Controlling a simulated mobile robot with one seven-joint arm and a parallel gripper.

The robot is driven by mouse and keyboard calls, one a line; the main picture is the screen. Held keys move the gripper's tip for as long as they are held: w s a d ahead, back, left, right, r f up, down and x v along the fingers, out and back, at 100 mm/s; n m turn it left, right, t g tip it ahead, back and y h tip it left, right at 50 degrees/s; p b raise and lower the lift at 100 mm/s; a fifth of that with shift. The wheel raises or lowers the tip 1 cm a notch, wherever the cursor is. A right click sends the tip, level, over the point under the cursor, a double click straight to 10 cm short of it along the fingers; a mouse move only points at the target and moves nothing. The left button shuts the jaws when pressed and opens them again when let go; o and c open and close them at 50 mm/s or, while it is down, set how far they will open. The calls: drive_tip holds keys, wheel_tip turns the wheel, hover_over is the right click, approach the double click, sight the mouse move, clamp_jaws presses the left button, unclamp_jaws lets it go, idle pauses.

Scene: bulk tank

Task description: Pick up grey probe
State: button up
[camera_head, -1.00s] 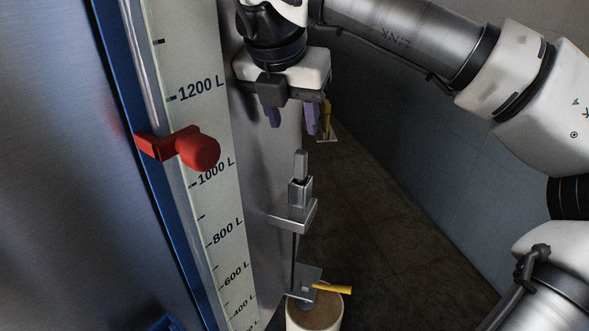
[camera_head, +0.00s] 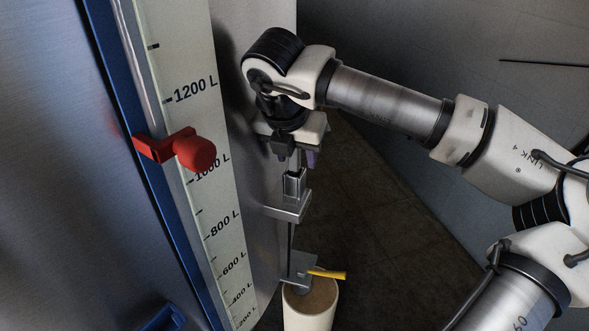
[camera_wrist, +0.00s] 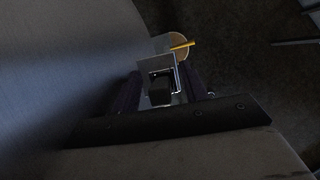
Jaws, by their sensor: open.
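The grey probe (camera_head: 294,184) stands upright in a grey bracket (camera_head: 289,207) on the tank side, its thin dark rod running down. My gripper (camera_head: 296,160) is over the probe's top, fingers pointing down. In the wrist view the probe's dark square top (camera_wrist: 159,91) sits between the two dark fingers of my gripper (camera_wrist: 160,90), which are apart on either side. Whether a finger touches it, I cannot tell. In the head view the top of the probe is partly hidden by the gripper.
A lower grey plate with a yellow lever (camera_head: 327,274) sits above a pale cylinder (camera_head: 310,308). A red clamp (camera_head: 180,150) sticks out from the litre scale (camera_head: 200,130) to the left. The tank wall is close on the left; dark floor lies open to the right.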

clamp_jaws()
idle(0.4)
